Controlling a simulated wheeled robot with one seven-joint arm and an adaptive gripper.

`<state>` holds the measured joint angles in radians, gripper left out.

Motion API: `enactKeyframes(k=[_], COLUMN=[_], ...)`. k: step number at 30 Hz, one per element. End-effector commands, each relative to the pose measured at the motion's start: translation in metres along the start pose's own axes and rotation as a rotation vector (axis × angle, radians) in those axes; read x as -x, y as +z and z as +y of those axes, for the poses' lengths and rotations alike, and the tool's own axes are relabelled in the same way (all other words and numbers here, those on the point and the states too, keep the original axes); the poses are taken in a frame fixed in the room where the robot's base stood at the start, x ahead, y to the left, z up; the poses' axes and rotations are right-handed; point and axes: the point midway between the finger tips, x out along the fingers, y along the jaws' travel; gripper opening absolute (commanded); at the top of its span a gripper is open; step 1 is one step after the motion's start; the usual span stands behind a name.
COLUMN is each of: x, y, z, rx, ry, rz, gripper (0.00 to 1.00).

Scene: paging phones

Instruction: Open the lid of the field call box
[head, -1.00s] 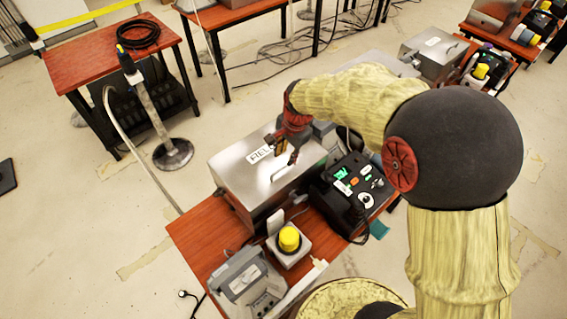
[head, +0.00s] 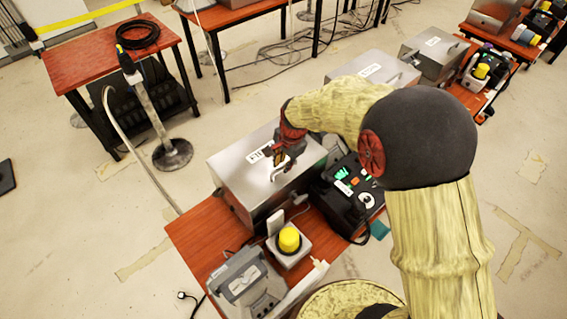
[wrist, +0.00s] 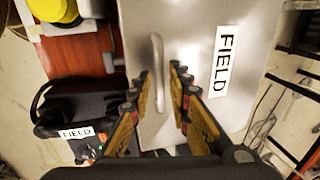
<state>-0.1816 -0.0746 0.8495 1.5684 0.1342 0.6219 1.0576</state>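The field call box (head: 238,172) is a silver metal box on the red-brown table, with a white FIELD label (wrist: 222,60) on its top. Its lid (wrist: 192,22) looks shut. A thin bar handle (wrist: 158,65) lies on the lid and also shows in the head view (head: 279,172). My gripper (wrist: 160,78) is open over the lid, one finger on each side of the handle in the wrist view. I see no finger closed on the handle. The exact gap between the fingertips and the lid is hard to tell.
A black phone unit (head: 348,192) labelled FIELD stands right of the box. A box with a yellow dome (head: 289,240) and a grey phone (head: 248,284) stand in front. Another silver box (head: 372,68) is behind. Left of the box is a metal post (head: 152,112).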

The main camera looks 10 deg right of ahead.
Motion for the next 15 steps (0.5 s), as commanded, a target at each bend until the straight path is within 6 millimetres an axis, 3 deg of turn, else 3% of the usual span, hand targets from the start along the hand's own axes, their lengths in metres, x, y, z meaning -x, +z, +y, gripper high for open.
enactKeyframes(k=[9,15], x=[0.0001,0.0001], y=[0.0000,0.0000], z=[0.0000,0.0000], rx=[0.000,0.000], ry=[0.000,0.000], rz=[0.000,0.000], gripper=[0.00,0.00])
